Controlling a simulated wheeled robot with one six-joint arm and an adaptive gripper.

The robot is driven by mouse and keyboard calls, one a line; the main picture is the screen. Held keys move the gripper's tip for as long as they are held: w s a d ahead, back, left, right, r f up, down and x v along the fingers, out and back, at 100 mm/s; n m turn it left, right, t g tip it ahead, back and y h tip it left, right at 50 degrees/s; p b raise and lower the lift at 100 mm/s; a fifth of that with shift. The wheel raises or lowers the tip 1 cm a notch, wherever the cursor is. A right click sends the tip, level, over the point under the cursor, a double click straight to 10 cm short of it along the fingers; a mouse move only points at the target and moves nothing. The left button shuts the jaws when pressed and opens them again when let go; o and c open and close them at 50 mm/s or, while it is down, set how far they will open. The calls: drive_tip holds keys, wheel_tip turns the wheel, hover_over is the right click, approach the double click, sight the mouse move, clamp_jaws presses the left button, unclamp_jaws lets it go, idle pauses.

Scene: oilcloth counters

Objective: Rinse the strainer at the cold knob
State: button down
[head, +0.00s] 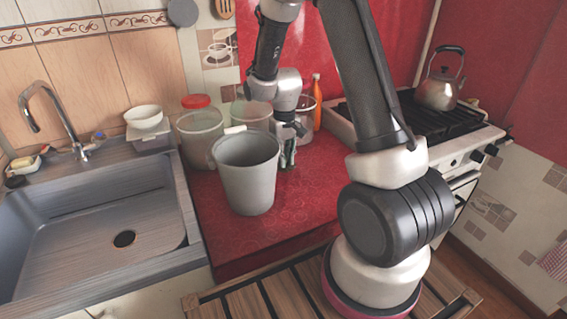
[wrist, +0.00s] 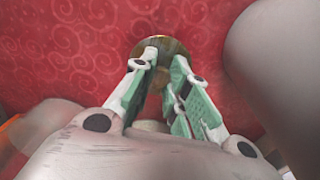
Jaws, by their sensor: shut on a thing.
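My gripper (head: 288,160) points down over the red counter, just right of the grey bucket. In the wrist view its pale green fingers (wrist: 165,62) are shut on a small round brown, metallic-looking thing (wrist: 172,46), which appears to be the strainer. Its form is partly hidden by the fingers, and in the head view I cannot make it out. A small blue knob (head: 99,135) sits beside the base of the tap (head: 46,92) at the back of the sink. It looks like the cold knob.
The grey sink (head: 95,215) with a dark drain is at the left. The tall bucket (head: 247,178) stands between it and my gripper. Clear containers (head: 200,138), an orange bottle (head: 317,100) and a white bowl (head: 143,116) are behind. A kettle (head: 438,90) sits on the stove.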

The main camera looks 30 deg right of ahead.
drive_tip(key=shift+f, duration=1.35)
drive_tip(key=shift+f, duration=0.15)
drive_tip(key=c, duration=1.4)
unclamp_jaws()
